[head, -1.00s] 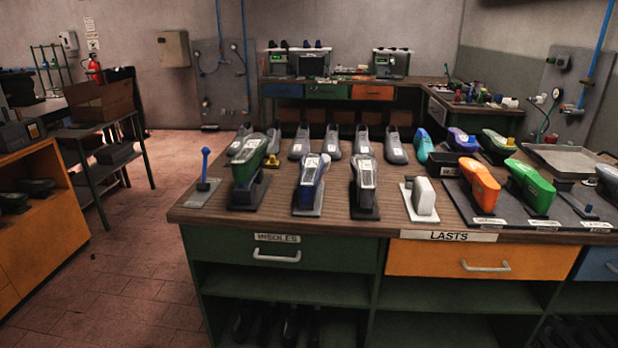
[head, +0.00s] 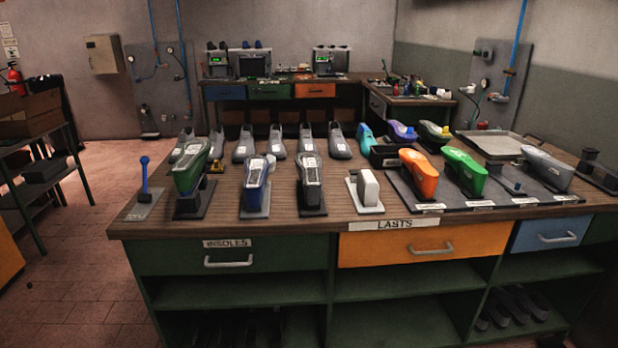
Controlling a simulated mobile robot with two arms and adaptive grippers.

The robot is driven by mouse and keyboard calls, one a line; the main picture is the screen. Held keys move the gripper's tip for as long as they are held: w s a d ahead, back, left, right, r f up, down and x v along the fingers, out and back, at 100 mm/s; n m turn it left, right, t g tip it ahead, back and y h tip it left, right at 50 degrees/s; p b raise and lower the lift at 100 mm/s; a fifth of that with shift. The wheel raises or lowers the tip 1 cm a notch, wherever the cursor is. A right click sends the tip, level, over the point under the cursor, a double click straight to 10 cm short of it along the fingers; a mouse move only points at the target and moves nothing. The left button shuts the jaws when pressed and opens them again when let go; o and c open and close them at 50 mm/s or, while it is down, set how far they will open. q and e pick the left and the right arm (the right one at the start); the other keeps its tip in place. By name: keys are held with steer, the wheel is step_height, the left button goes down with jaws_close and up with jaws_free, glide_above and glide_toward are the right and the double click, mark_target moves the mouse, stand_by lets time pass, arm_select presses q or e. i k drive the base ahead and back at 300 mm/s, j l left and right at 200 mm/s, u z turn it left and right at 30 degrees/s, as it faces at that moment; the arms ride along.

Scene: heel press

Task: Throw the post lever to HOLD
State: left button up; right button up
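A blue lever with a round knob (head: 145,178) stands nearly upright on a flat grey plate (head: 143,212) at the left end of the wooden-topped bench (head: 228,222). It looks like the post lever. I cannot read any HOLD marking near it at this distance. Neither of my grippers shows in the head view.
Several shoe lasts on stands fill the bench top, with a green one (head: 190,168) nearest the lever. An orange last (head: 419,174) stands on a dark mat at the right. A dark shelf rack (head: 38,168) stands further left.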

mark_target(144, 160)
steer(key=i+j, duration=0.35)
steer(key=j, duration=0.15)
steer(key=i+j, duration=0.35)
steer(key=j, duration=0.15)
steer(key=i+j, duration=0.35)
steer(key=j, duration=0.15)
steer(key=i+j, duration=0.35)
steer(key=j, duration=0.15)
steer(key=i+j, duration=0.3)
steer(key=j, duration=0.2)
